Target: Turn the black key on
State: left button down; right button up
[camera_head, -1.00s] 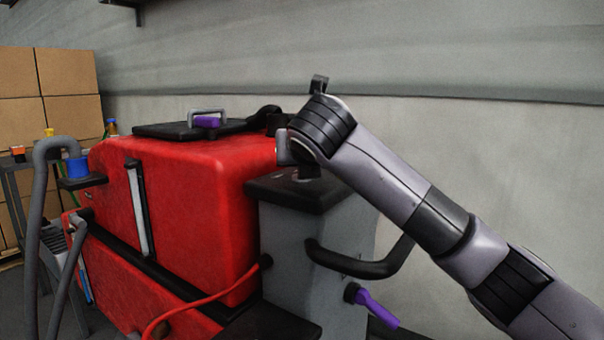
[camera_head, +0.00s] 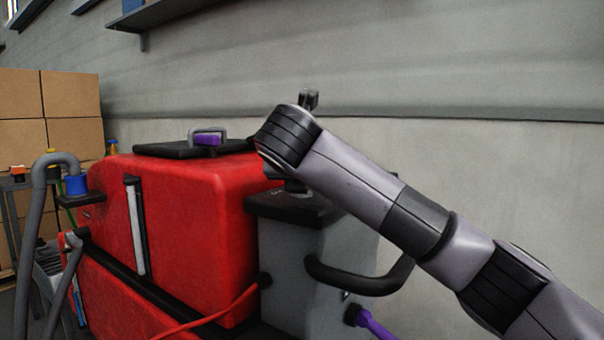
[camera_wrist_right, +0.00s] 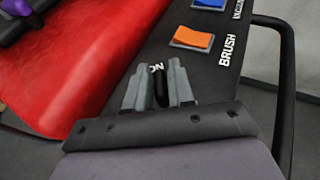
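The black key (camera_wrist_right: 160,88) stands on the dark control panel (camera_wrist_right: 213,62) in the right wrist view, beside a white "ON" label at its far end. My right gripper (camera_wrist_right: 159,84) has one grey finger on each side of the key, close against it with little or no gap. In the head view, my right arm reaches in from the right to the top of the scrubber's grey column (camera_head: 290,206). The wrist hides the key and fingertips there. My left gripper is not in view.
The panel carries an orange switch (camera_wrist_right: 192,39) labelled BRUSH and a blue switch (camera_wrist_right: 209,4). A black handle bar (camera_wrist_right: 288,90) runs along the right. The red scrubber tank (camera_head: 185,220) is beside the column. Cardboard boxes (camera_head: 70,120) stand at the back left. A wall (camera_head: 450,170) is behind.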

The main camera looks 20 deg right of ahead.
aim_at(298, 206)
jog(key=shift+o, duration=0.7)
jog(key=v, duration=0.7)
jog(key=shift+b, duration=0.35)
jog(key=shift+s+a, duration=0.1)
